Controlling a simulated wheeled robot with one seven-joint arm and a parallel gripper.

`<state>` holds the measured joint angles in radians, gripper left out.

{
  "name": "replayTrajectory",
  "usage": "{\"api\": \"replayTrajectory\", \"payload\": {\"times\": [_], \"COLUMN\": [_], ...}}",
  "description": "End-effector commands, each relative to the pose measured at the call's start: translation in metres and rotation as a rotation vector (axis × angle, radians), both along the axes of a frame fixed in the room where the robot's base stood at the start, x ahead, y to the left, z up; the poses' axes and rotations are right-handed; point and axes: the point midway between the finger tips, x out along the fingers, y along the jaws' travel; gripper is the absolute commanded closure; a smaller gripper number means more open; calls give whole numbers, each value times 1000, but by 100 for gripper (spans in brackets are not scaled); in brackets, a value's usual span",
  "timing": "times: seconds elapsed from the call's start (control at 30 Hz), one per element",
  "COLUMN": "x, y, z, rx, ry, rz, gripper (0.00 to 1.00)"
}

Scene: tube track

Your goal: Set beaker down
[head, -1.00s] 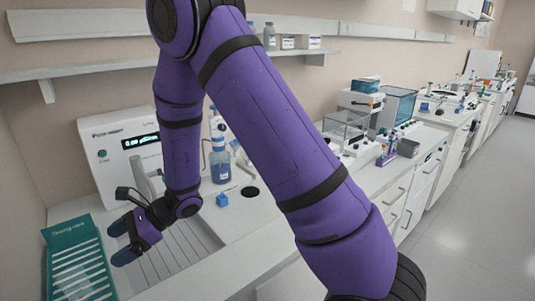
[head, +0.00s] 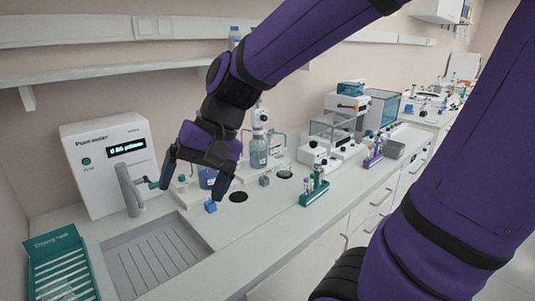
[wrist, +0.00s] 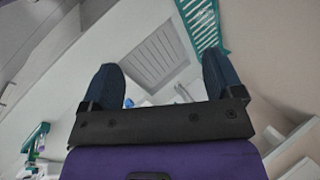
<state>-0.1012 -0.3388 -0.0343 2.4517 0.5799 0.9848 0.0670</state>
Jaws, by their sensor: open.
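My gripper (head: 192,190) hangs in the air above the bench, between the purifier's tap and the blue-capped bottles, with its fingers pointing down. Its two dark blue fingers are spread apart, and nothing is between them. The wrist view also shows the open gripper (wrist: 160,70), with the drain grid beyond the fingers.
A white water purifier (head: 108,160) stands by a recessed drain grid (head: 150,258). A teal drying rack (head: 62,268) is at the front left. A green tube rack (head: 314,193) stands farther right.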

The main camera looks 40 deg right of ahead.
Motion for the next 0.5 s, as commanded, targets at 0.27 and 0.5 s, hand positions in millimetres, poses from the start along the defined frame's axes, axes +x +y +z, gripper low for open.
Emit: {"api": "replayTrajectory", "payload": {"times": [0.27, 0.5], "x": [-47, -70], "y": [-59, -91], "z": [28, 43], "rx": [-318, -520], "ry": [-282, -418], "rz": [123, 176], "gripper": [14, 14]}}
